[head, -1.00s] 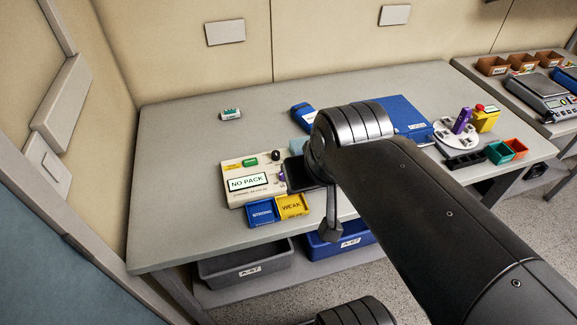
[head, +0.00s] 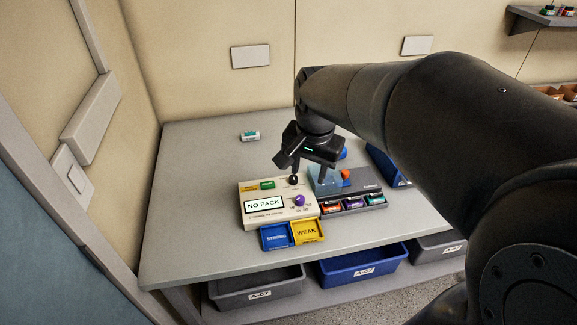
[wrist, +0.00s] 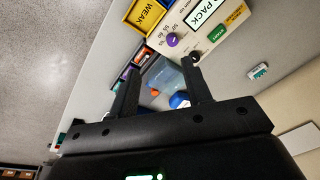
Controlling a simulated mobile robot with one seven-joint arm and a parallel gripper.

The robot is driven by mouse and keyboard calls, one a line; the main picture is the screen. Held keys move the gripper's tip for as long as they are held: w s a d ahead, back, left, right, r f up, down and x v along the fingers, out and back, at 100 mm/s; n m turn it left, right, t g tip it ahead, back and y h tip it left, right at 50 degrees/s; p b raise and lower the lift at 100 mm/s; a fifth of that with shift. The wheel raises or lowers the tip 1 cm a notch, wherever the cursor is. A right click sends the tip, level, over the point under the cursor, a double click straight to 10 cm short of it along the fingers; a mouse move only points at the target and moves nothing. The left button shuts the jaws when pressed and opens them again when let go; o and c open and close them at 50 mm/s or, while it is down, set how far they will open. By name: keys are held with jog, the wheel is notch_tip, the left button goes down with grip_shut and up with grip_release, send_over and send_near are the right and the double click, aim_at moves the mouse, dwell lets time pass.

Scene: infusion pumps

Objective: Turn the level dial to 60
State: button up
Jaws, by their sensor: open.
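The cream pump (head: 249,220) stands on the table with "NO PACK" on its display. Its purple dial (head: 299,200) has a printed number scale, seen also around the dial in the wrist view (wrist: 172,40); I cannot read its setting for sure. A black knob (head: 293,179) sits behind the purple dial. My gripper (head: 300,168) is open and empty above the pump's back right part. In the wrist view its fingers (wrist: 162,72) point toward the pump, with the black knob close to the right fingertip and the purple dial beyond the tips.
Blue STRONG (head: 275,237) and yellow WEAK (head: 307,231) trays lie before the pump. A dark rack (head: 352,205) with coloured items and a translucent blue block (head: 324,181) stand to its right.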

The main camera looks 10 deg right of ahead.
aim_at(300, 198)
jog(key=w+f+m+g, duration=0.2)
jog(key=w+f+m, duration=0.2)
jog(key=w+f, duration=0.25)
jog(key=f, duration=0.9)
jog(key=shift+w+d+f, duration=0.15)
jog(key=shift+w+f, duration=0.05)
jog(key=shift+f, duration=0.2)
jog(key=shift+c, duration=0.3)
grip_shut()
